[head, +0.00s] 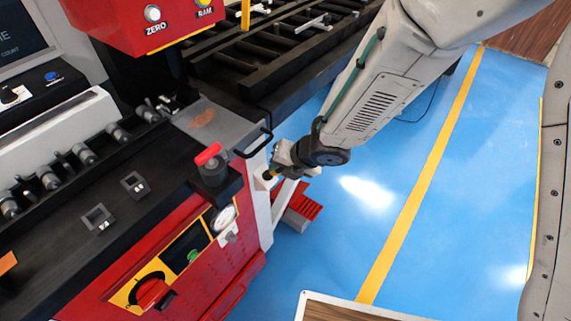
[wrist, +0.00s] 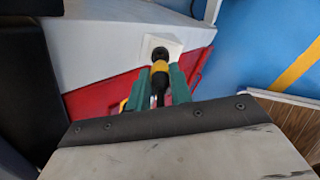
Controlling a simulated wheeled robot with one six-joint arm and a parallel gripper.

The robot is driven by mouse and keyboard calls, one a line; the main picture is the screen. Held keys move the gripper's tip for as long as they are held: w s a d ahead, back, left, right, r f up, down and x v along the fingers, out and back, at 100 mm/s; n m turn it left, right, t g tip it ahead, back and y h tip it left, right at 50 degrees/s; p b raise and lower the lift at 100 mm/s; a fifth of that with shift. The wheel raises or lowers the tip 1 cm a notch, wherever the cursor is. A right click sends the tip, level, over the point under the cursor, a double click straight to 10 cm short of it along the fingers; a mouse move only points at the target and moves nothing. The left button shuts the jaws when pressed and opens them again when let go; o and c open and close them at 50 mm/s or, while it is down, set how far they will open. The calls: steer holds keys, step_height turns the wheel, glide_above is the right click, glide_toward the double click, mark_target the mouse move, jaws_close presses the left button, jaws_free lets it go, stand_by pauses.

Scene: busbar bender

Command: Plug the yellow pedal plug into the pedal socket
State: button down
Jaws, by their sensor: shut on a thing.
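The yellow pedal plug (wrist: 160,67) is held between the green fingers of my gripper (wrist: 158,82) in the wrist view. Its yellow collar faces away from me, with a black body behind it. The pedal socket (wrist: 161,51) is a dark round opening on a white square plate, directly ahead of the plug's tip. The tip overlaps the socket in this view, and I cannot tell whether it is inside or just in front.
The red foot pedal (head: 304,205) lies on the blue floor beside the machine. A black handle (head: 257,144) and a red-topped knob (head: 209,158) are close to my gripper. A wooden-topped surface (head: 350,310) stands at the bottom. Blue floor is open to the right.

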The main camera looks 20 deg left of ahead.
steer(key=shift+w+a+f, duration=0.15)
steer(key=shift+a+f, duration=0.2)
steer(key=shift+f, duration=0.15)
steer(key=shift+x, duration=1.2)
stand_by(1.0)
steer(key=c, duration=1.2)
jaws_free()
steer(key=shift+o, duration=0.2)
steer(key=shift+v, duration=3.9)
